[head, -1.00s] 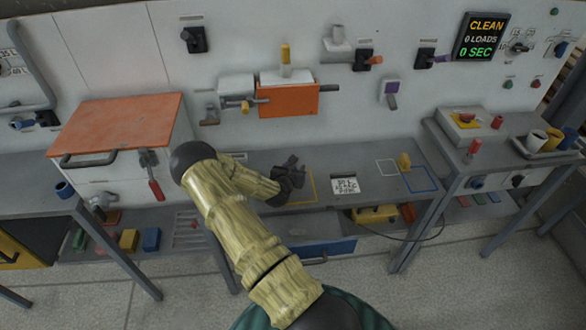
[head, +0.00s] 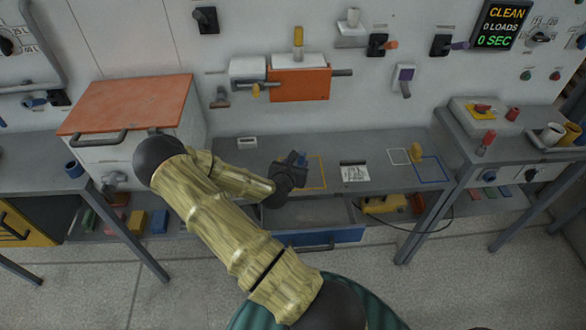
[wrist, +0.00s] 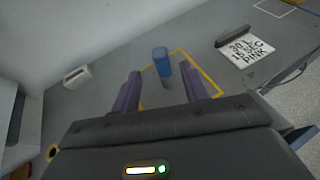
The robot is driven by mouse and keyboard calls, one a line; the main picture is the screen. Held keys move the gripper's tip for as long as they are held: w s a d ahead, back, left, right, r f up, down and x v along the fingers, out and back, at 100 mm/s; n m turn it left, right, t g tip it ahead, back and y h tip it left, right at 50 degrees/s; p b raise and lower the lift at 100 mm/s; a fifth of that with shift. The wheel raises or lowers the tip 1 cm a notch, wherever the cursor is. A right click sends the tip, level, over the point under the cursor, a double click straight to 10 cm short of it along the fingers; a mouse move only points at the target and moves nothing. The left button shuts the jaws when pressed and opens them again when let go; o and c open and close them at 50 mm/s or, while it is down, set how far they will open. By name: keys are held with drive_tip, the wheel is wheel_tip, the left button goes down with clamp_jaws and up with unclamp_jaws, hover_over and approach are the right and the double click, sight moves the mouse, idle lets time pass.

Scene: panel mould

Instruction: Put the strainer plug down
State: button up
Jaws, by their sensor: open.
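A short blue cylinder (wrist: 160,62), which looks like the strainer plug, stands upright on the grey bench inside a yellow outline (wrist: 205,78). In the wrist view my gripper (wrist: 161,74) is open, with one dark purple finger on each side of the cylinder. A gap shows between the cylinder and each finger. In the head view my gripper (head: 291,172) is low over the bench at the yellow outline (head: 323,174), and a bit of the blue cylinder (head: 302,158) shows beside it. The rest of it is hidden behind the gripper.
A white card with writing (head: 355,173) lies right of the outline. Further right, a yellow peg (head: 416,153) stands by a blue outline (head: 437,167). A small white block (wrist: 77,77) is to the left. An orange-topped box (head: 130,103) stands at the left.

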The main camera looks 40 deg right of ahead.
drive_tip(key=shift+v, duration=1.15)
drive_tip(key=shift+s, duration=0.1)
drive_tip(key=s+a+r+m+g+y, duration=0.1)
drive_tip(key=s+a+m+g+y, duration=0.15)
drive_tip(key=a+m, duration=0.5)
drive_tip(key=s+a+r+m+g+y, duration=0.1)
drive_tip(key=a+m+y, duration=0.3)
drive_tip(key=a+m, duration=0.3)
drive_tip(key=s+a+r+m+g+y, duration=0.1)
drive_tip(key=s+a+r+m+y, duration=0.3)
drive_tip(key=s+a+r+m, duration=0.6)
wheel_tip(320, 180, up, 4)
drive_tip(key=shift+s+a+f+m+g, duration=0.2)
drive_tip(key=shift+s+a+m+g, duration=0.1)
drive_tip(key=shift+a+m+g, duration=0.1)
